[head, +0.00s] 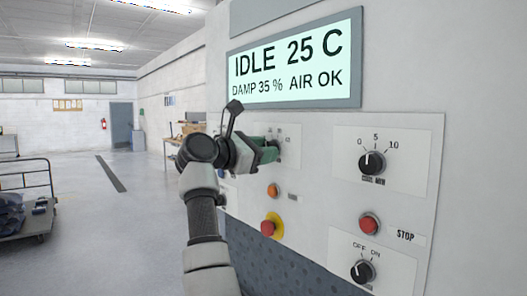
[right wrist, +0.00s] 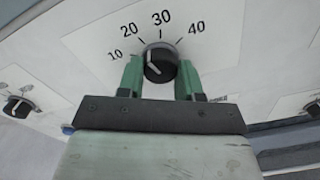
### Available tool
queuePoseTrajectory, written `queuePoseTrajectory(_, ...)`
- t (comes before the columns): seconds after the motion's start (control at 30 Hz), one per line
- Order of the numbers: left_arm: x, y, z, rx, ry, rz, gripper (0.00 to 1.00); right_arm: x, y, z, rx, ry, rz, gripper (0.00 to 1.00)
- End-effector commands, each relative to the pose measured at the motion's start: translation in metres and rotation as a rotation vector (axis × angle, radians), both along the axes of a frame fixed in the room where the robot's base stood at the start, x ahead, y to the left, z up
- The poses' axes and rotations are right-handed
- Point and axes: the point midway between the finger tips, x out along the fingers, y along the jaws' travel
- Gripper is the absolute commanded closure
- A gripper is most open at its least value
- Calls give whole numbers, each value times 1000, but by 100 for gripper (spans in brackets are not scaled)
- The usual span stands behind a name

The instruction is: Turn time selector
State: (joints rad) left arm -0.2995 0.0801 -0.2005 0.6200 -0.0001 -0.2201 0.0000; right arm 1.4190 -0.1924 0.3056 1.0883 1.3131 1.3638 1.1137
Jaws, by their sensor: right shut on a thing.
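A black knob (right wrist: 160,63) sits on a white plate marked 10, 20, 30 and 40 in the right wrist view. My right gripper (right wrist: 160,80) has its green fingers on either side of this knob and is shut on it. The knob's white line is on its left side, towards the 10. In the head view my right gripper (head: 268,151) hides most of this knob. Another black knob (head: 372,162), marked 0, 5 and 10 with a small label ending in MIN, is to the right, untouched. My left gripper is not in view.
Below are an orange button (head: 273,190), a red button on yellow (head: 271,226), a red STOP button (head: 369,223) and an OFF/ON knob (head: 362,271). The display (head: 295,63) above reads IDLE 25 C, DAMP 35 %, AIR OK. Open floor and a cart (head: 28,210) lie left.

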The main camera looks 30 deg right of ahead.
Motion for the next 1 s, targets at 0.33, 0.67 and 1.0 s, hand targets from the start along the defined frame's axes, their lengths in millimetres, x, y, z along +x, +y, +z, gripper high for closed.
queuePoseTrajectory(0.33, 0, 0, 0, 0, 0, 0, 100, 0, 0, 0, 0, -4, 0, 88)
queuePoseTrajectory(0.67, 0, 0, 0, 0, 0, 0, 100, 0, 0, 0, 0, -3, 0, 39)
queuePoseTrajectory(1.0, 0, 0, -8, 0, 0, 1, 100, -1, 21, -2, -1, -3, 4, 39)
